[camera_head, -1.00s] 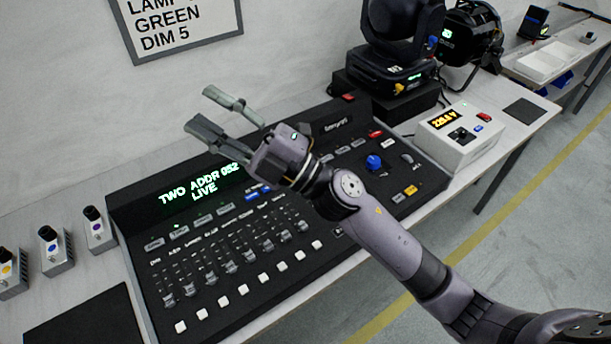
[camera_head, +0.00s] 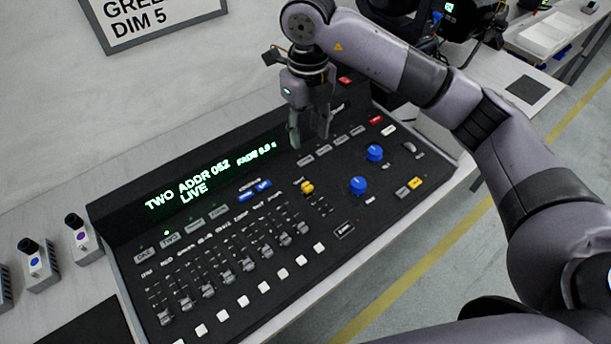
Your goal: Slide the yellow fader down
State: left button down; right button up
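The black lighting console (camera_head: 130,285) has a yellow fader (camera_head: 307,187) on its top, right of a row of grey faders. The yellow fader's cap sits near the upper end of the fader area. My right gripper (camera_head: 309,141) points down over the console, behind and slightly above the yellow fader in the picture. Its two fingers are apart with nothing between them, and it does not touch the fader. My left gripper is not in view.
Two blue knobs (camera_head: 358,186) and a yellow button (camera_head: 416,183) lie right of the fader. The lit display (camera_head: 205,183) is left of it. White buttons (camera_head: 242,301) line the front. Small devices (camera_head: 82,238) stand at the left.

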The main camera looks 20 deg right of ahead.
aim_at(307, 185)
notch_tip(307, 185, down, 17)
jog(key=p, duration=0.3)
jog(key=shift+s+f, duration=0.1)
jog(key=shift+f, duration=0.05)
grip_shut()
dwell(0.5)
dwell(0.3)
